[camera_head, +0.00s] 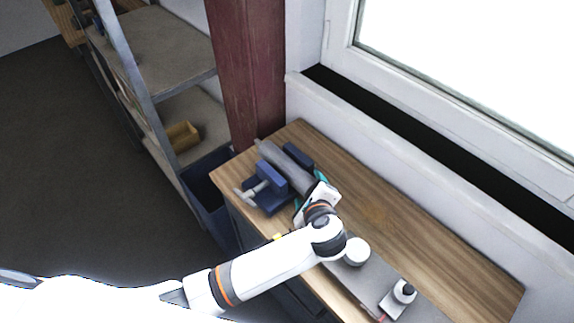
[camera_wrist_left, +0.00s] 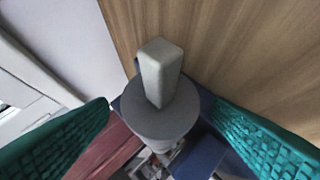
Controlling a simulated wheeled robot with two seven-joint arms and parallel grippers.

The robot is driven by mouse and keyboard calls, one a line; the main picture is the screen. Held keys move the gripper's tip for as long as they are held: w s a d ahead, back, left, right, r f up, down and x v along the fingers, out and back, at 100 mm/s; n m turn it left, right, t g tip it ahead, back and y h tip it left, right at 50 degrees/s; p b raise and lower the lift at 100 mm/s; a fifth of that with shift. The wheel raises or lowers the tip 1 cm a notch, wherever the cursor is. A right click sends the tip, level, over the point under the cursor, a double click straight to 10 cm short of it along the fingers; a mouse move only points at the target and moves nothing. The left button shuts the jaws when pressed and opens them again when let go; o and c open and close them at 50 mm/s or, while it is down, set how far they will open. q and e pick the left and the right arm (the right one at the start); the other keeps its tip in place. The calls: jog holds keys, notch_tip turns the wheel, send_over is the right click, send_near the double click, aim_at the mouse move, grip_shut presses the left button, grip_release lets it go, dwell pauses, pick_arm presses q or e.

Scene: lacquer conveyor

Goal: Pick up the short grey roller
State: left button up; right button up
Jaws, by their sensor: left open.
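The grey roller (camera_head: 284,160) lies in a blue vise (camera_head: 272,186) on the wooden workbench. In the left wrist view the roller (camera_wrist_left: 163,122) is seen nearly end-on, with a pale square-sided stub pointing toward me. My left gripper (camera_head: 322,190) is at the near end of the roller. Its two teal fingers are spread wide on either side of the roller in the left wrist view (camera_wrist_left: 163,133), with a gap on each side. Parts of the vise show behind the roller. My right gripper is in neither view.
The workbench (camera_head: 425,232) has clear wood on its right side, along the window wall. A dark red post (camera_head: 246,75) stands behind the vise. Shelves (camera_head: 160,50) stand at the left.

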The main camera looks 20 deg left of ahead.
pick_arm(q)
jog(key=shift+w+a+f, duration=0.2)
jog(key=shift+w+f, duration=0.2)
jog(key=shift+w, duration=0.2)
jog(key=shift+s+r, duration=0.1)
jog(key=c, duration=1.4)
